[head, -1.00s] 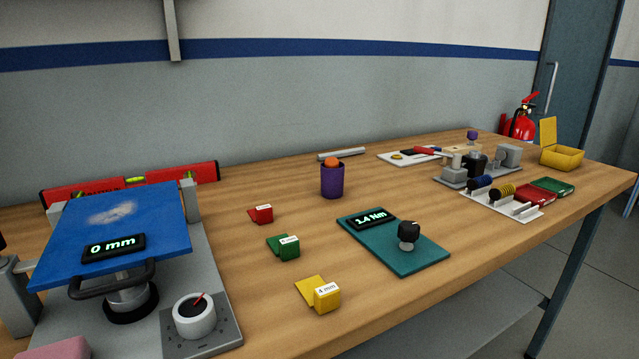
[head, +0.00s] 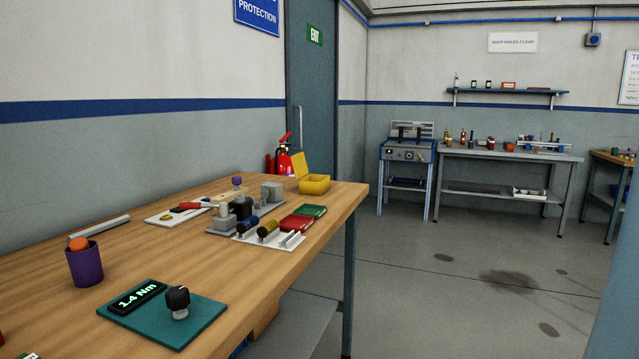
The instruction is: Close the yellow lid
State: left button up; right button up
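A small yellow box (head: 315,185) stands at the far right corner of the wooden table. Its yellow lid (head: 302,166) is open and stands upright at the box's left back side. Neither of my grippers shows in the head view.
On the wooden table (head: 140,252) are a teal plate with a knob (head: 200,321), a purple cup (head: 85,266), a grey fixture (head: 272,191) and a white rack (head: 290,241). A fire extinguisher (head: 284,160) stands behind. The floor (head: 440,290) right of the table is open.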

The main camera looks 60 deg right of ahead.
aim_at(298, 161)
jog(key=z, duration=1.7)
jog(key=l, duration=0.1)
jog(key=i+z, duration=0.05)
